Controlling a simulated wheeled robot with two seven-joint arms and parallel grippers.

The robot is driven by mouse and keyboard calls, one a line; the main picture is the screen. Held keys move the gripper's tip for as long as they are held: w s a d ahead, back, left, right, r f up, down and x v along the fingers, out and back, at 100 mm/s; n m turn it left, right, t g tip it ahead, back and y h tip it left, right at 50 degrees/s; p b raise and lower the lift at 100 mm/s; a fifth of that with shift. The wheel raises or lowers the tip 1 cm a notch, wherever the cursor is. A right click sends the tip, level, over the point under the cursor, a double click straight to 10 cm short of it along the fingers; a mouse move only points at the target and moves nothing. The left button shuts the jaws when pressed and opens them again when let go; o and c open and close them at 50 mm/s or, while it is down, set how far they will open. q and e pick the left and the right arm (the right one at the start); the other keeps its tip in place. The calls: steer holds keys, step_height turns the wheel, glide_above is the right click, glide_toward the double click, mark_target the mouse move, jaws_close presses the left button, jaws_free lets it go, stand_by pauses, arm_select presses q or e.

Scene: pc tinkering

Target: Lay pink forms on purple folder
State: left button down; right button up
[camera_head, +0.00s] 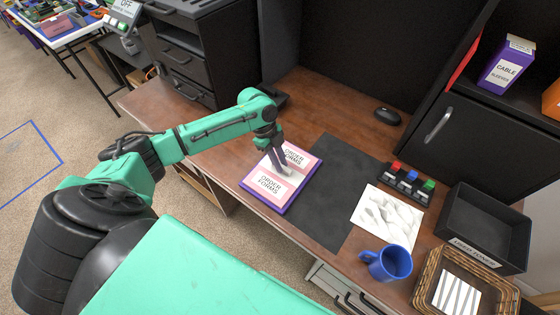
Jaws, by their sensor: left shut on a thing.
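The pink forms (259,190), with white "ORDER FORMS" labels, lie over the purple folder (285,209) on the desk. They cover most of it, and its purple edge shows along the right and front sides. My left gripper (283,171) reaches down from above, with its fingertips at the middle of the forms. It is shut on the pink forms, though the grip itself is small and partly hidden. I cannot tell whether the forms rest fully flat on the folder. My right gripper is not in view.
A dark desk mat (322,200) lies right of the folder. Further right are a picture sheet (372,224), a blue mug (388,263), a block of coloured buttons (407,183), a black tray (457,217) and a wicker basket (428,278). A mouse (387,116) sits at the back.

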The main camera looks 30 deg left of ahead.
arm_select(q)
steer(key=shift+f, duration=0.1)
steer(key=c, duration=0.7)
jaws_free()
steer(key=shift+c, duration=0.2)
steer(key=b+v, duration=0.1)
steer(key=v, duration=1.3)
steer(key=shift+r, duration=0.3)
